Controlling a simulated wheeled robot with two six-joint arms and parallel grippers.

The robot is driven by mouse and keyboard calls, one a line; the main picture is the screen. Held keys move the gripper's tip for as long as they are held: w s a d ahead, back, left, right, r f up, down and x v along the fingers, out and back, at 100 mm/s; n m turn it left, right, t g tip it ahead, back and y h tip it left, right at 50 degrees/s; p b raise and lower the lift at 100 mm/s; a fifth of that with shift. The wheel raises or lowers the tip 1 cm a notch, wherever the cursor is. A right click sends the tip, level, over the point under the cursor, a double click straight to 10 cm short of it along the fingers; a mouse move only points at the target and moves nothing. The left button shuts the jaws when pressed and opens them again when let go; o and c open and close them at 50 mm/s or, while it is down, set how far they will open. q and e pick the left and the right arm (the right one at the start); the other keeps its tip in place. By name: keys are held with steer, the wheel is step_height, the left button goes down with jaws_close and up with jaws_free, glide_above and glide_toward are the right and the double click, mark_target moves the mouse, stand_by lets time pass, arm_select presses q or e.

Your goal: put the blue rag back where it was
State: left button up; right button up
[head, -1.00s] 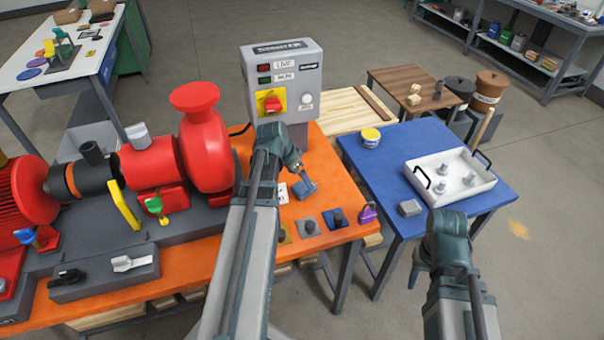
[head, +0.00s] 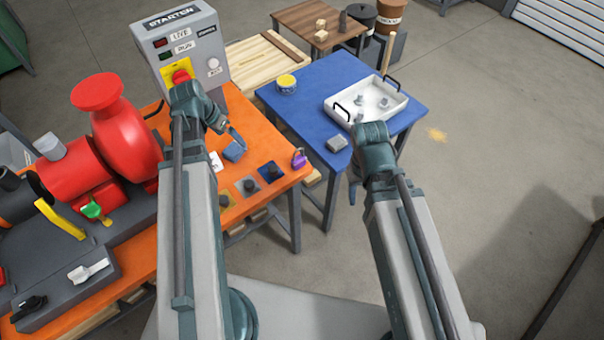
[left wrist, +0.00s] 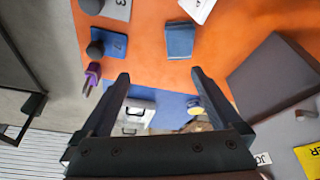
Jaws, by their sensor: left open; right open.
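The blue rag (head: 234,151) looks like a small folded grey-blue square. It lies on the orange table (head: 262,140), behind the row of coloured pads. In the left wrist view the rag (left wrist: 180,40) lies flat beyond the fingertips, nearer the right finger. My left gripper (head: 232,132) is over the orange table close to the rag. In the left wrist view that gripper (left wrist: 160,74) is open, with nothing between its fingers. My right gripper (head: 354,190) is by the blue table's near edge, largely hidden by its own wrist; no held object shows.
Yellow, grey and blue pads (head: 270,174) with dark knobs and a purple padlock (head: 299,158) line the orange table's edge. The starter box (head: 184,50) and red pump (head: 120,135) stand close by. The blue table (head: 310,95) holds a white tray (head: 340,115), yellow-lidded tin (head: 287,84) and grey block (head: 337,143).

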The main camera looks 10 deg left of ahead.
arm_select(q)
steer(key=s+d+g+y, duration=0.1)
steer(key=s+d, duration=0.3)
steer(key=d, duration=0.5)
steer(key=s+d+g+y, duration=0.1)
steer(key=s+d, duration=0.2)
steer(key=d, duration=0.7)
steer(key=s+d+f+g, duration=0.1)
steer(key=s+d, duration=0.3)
steer(key=d, duration=0.5)
steer(key=shift+s+d+g+y, duration=0.3)
steer(key=shift+g+y, duration=0.1)
steer(key=shift+g, duration=0.2)
steer(key=shift+f, duration=0.1)
